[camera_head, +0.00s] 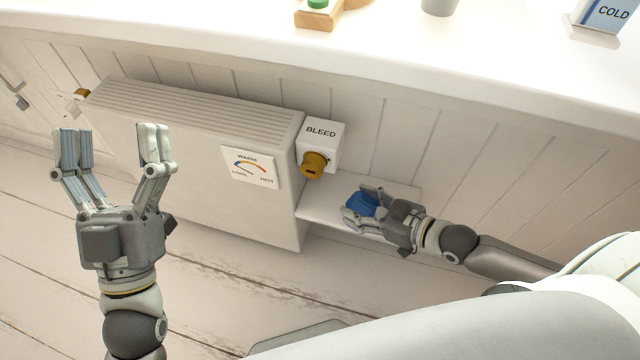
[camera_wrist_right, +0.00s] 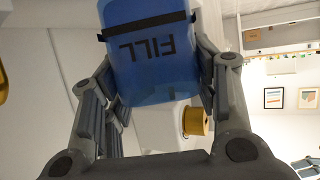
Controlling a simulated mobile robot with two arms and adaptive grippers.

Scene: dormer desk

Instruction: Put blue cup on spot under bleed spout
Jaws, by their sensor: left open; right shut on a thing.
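The blue cup (camera_head: 361,204) is between the fingers of my right gripper (camera_head: 362,208), which is shut on it, over the white shelf beside the radiator. In the right wrist view the cup (camera_wrist_right: 155,60) shows the word FILL upside down and a dark band, with my fingers on both sides. The bleed spout (camera_head: 314,165) is a brass fitting on the white BLEED box, above and left of the cup. The spot under it is not clearly visible. I cannot tell whether the cup touches the shelf. My left gripper (camera_head: 112,150) is open and empty, in front of the radiator.
The white radiator (camera_head: 190,160) with a warm-hot dial (camera_head: 250,167) stands against the panelled wall. The low white shelf (camera_head: 318,208) joins its right end.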

